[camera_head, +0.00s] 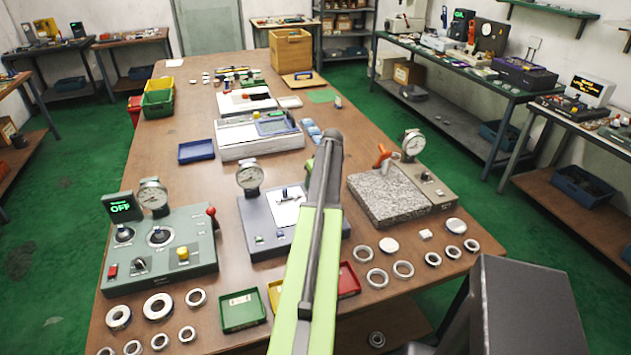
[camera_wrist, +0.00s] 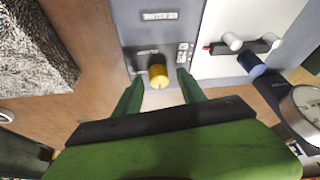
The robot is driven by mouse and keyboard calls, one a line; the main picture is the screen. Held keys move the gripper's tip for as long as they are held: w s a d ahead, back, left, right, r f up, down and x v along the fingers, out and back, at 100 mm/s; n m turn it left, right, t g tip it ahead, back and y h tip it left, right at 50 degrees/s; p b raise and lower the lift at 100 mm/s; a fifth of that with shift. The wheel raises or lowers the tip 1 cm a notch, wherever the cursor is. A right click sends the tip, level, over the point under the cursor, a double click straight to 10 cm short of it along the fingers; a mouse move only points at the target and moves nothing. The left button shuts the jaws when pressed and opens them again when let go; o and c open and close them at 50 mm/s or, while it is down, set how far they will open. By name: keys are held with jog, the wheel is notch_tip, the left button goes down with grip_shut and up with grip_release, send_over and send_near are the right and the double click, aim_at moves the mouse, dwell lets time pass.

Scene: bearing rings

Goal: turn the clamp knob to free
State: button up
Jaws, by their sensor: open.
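The clamp knob (camera_wrist: 157,77), a round brass-yellow knob, stands on the blue-grey panel of a fixture (camera_wrist: 176,25) in the wrist view. My gripper (camera_wrist: 160,82) is open, with its two green fingers on either side of the knob. A gap shows on each side, so no grip is visible. The labels on the panel are too small to read. In the head view the fixture (camera_head: 259,212) sits mid-table with a white plate and dial gauge. My arm crosses in front of its right part, and I cannot make out the knob or fingertips there.
A granite block (camera_head: 388,195) stands right of the fixture. A green control box (camera_head: 200,232) with an OFF display stands left. Metal rings (camera_head: 158,306) and small trays (camera_head: 242,310) lie along the front. A dial gauge (camera_wrist: 307,103) is close on the right in the wrist view.

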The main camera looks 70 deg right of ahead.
jog(key=shift+r, duration=0.2)
jog(key=p+v, duration=1.6)
jog(key=v, duration=0.1)
jog(key=shift+w, duration=0.1)
